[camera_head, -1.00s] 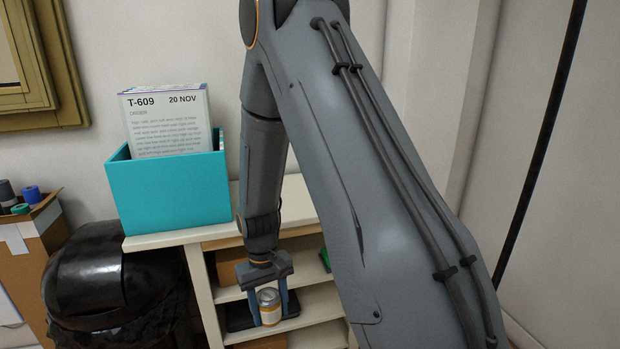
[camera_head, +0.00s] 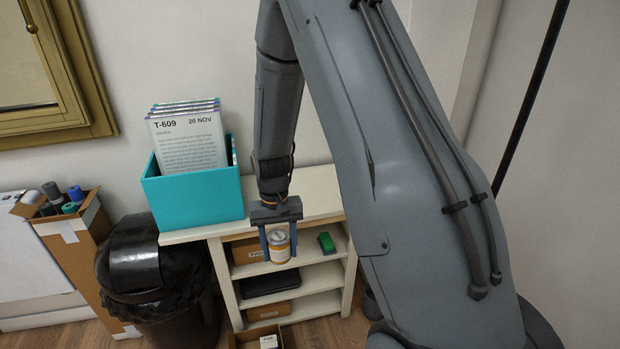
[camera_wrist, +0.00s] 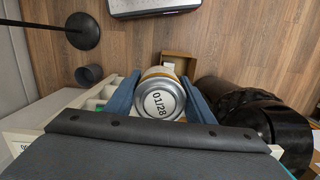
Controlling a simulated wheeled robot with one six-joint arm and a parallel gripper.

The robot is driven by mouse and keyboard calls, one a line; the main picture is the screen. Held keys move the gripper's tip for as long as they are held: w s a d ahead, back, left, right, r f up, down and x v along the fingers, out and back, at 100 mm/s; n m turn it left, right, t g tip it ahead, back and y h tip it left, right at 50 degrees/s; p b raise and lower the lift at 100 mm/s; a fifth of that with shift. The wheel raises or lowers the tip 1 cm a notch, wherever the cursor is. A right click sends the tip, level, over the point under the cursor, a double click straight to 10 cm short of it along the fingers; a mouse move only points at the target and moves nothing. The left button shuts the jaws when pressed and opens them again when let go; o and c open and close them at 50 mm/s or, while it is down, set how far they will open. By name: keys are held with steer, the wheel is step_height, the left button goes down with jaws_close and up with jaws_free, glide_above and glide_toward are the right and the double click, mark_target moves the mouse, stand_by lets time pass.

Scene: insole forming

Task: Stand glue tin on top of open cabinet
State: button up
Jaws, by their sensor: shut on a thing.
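The glue tin (camera_head: 279,246), a small can with a yellowish and white label, hangs between the blue fingers of my gripper (camera_head: 279,247). In the wrist view its silver end (camera_wrist: 160,104) reads 01/28, and the fingers of my gripper (camera_wrist: 160,98) press on both its sides. The open cabinet (camera_head: 228,273) is cream, with several shelves. Its top (camera_head: 318,190) shows behind and beside my wrist. The tin is in front of the shelves, lower than the top in the picture.
A teal box (camera_head: 195,203) of cards stands on the cabinet top's left part; the right part is bare. A green item (camera_head: 327,243) lies on the upper shelf. A black bin (camera_head: 150,275) and a carton (camera_head: 80,255) stand left.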

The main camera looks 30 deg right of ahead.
steer(key=w+d+r+m+t+p, duration=0.1)
steer(key=w+d+r+m, duration=0.3)
steer(key=m, duration=0.7)
steer(key=w+d+r+m+t+p, duration=0.1)
steer(key=w+d+r+m+p, duration=0.2)
steer(key=w+d+m, duration=0.4)
steer(key=w+r+m, duration=0.1)
steer(key=m, duration=0.3)
steer(key=shift+d+r+y, duration=0.35)
steer(key=shift+y, duration=0.05)
steer(key=shift+w, duration=0.2)
